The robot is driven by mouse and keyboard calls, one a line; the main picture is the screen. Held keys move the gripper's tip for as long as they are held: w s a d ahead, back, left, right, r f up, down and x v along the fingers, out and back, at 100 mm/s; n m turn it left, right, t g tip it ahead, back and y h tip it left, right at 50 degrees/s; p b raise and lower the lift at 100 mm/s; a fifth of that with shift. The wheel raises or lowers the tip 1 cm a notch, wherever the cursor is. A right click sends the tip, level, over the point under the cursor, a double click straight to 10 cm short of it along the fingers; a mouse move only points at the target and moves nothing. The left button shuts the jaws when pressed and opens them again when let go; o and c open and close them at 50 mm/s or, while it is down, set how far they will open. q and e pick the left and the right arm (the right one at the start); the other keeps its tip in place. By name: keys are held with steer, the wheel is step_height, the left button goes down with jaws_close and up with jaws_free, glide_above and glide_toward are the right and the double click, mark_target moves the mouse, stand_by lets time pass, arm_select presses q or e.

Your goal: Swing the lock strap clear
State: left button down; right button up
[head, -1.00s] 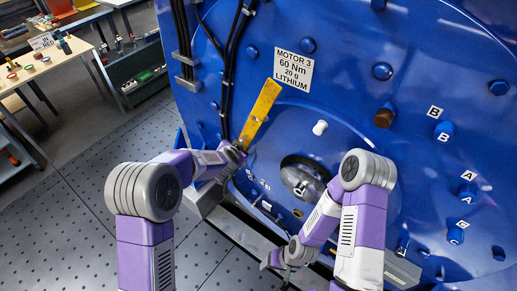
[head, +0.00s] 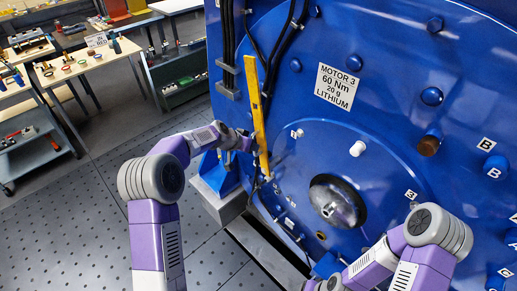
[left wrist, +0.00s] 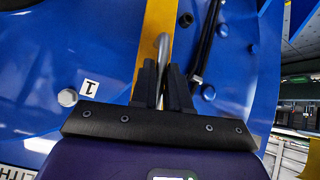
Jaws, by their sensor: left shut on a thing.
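The lock strap is a long yellow bar (head: 257,100) on the blue motor face, standing nearly upright with its top leaning slightly left. In the left wrist view the strap (left wrist: 155,25) runs up behind my fingers. My left gripper (head: 249,140) is at the strap's left edge, below its middle. In the left wrist view its fingers (left wrist: 163,82) are shut on a curved grey handle (left wrist: 162,45) in front of the strap. My right gripper (head: 322,285) is low at the bottom edge, partly cut off, and its fingers cannot be made out.
Right of the strap are a white peg (head: 357,148), a dark round opening with a metal hub (head: 337,201) and a brown plug (head: 429,143). Black cables (head: 283,50) run down beside the strap's upper end. Tables with parts (head: 85,62) stand far left; the floor between is clear.

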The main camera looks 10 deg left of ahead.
arm_select(q)
steer(key=shift+w+a+r, duration=0.1)
steer(key=c, duration=1.5)
jaws_free()
steer(key=o, duration=0.3)
steer(key=shift+w, duration=0.1)
steer(key=shift+o, duration=0.2)
steer(key=b+v, duration=0.1)
steer(key=v, duration=0.6)
steer(key=shift+s, duration=0.2)
steer(key=shift+a+r, duration=0.1)
